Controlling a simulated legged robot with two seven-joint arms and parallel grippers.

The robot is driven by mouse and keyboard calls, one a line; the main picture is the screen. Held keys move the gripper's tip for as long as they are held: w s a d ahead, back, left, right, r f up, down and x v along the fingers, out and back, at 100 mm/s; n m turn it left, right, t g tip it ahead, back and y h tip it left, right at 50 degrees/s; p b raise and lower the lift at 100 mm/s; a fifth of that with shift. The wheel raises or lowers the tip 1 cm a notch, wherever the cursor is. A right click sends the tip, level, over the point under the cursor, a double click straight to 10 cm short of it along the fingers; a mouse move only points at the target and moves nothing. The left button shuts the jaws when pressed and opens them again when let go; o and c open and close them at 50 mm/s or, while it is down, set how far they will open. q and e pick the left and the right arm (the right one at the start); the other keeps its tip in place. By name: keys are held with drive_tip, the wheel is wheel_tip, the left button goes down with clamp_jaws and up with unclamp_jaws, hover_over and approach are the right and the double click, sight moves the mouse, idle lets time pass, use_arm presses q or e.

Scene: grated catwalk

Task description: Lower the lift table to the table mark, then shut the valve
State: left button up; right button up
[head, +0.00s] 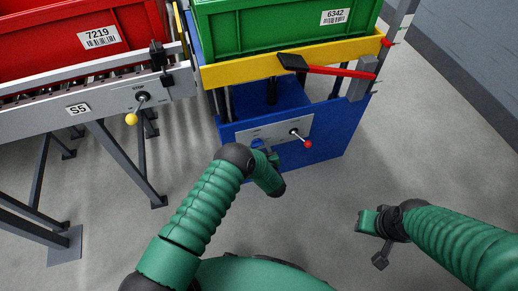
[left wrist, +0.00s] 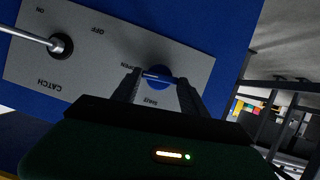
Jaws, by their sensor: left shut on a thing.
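The lift table has a yellow top (head: 300,60) above a blue base (head: 335,140) and carries a green crate (head: 285,30) marked 6342. A red pointer (head: 387,42) shows at the top's right end beside a grey post (head: 398,22). The base's panel (head: 285,131) holds a blue round valve (left wrist: 158,76), with OPEN and SHUT lettered around it. My left gripper (left wrist: 157,86) is shut on the valve; its fingers partly hide the handle, so its exact setting is unclear. My right gripper (head: 372,235) hangs above the floor, apart from everything; its jaws are unclear.
A catch lever with a red ball (head: 307,144) sits beside the valve, lettered ON and OFF. A red bar with a black grip (head: 335,70) crosses the top's front right. Left stands a roller conveyor (head: 100,105) with a red crate (head: 70,35). Floor at right is clear.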

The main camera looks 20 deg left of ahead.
use_arm(q)
drive_tip(key=c, duration=0.4)
drive_tip(key=shift+s+a+f+n+t+h+b, duration=0.25)
drive_tip(key=shift+n+t+h+b, duration=0.5)
drive_tip(key=shift+n, duration=1.3)
drive_tip(key=shift+s+a+f+n+t+h+b, duration=0.1)
drive_tip(key=shift+f+n+t+h+b, duration=0.25)
drive_tip(key=shift+n+t, duration=1.3)
drive_tip(key=shift+s+a+f+n+t+h+b, duration=0.2)
drive_tip(key=shift+n+t+h+b, duration=0.35)
drive_tip(key=shift+n, duration=1.95)
drive_tip(key=o, duration=1.4)
drive_tip(key=shift+w, duration=0.15)
